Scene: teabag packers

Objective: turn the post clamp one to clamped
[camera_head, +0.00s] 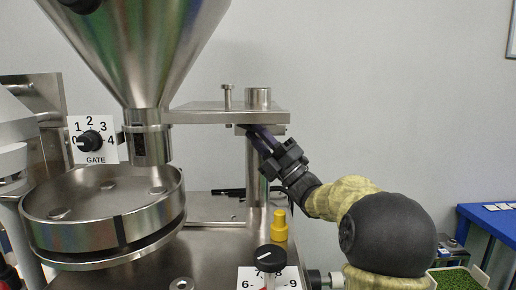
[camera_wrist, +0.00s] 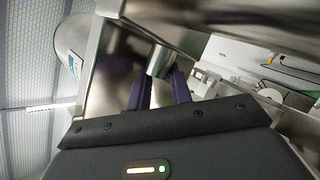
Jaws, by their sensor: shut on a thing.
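The metal post (camera_head: 253,177) stands upright under a flat steel arm plate (camera_head: 205,113), with its round top end (camera_head: 258,97) above the plate. Post clamp one is at the underside of this plate; its handle is mostly hidden by my fingers. My gripper (camera_head: 258,136) reaches up from the lower right, its dark purple fingers just below the plate and in front of the post. In the wrist view, my gripper (camera_wrist: 161,80) has its two fingers on either side of a short shiny metal cylinder (camera_wrist: 160,60). It is shut on this clamp part. The clamp's exact turn is not readable.
A large steel funnel (camera_head: 140,45) hangs left over a round dish (camera_head: 100,212). A gate dial (camera_head: 90,141) sits at the left.

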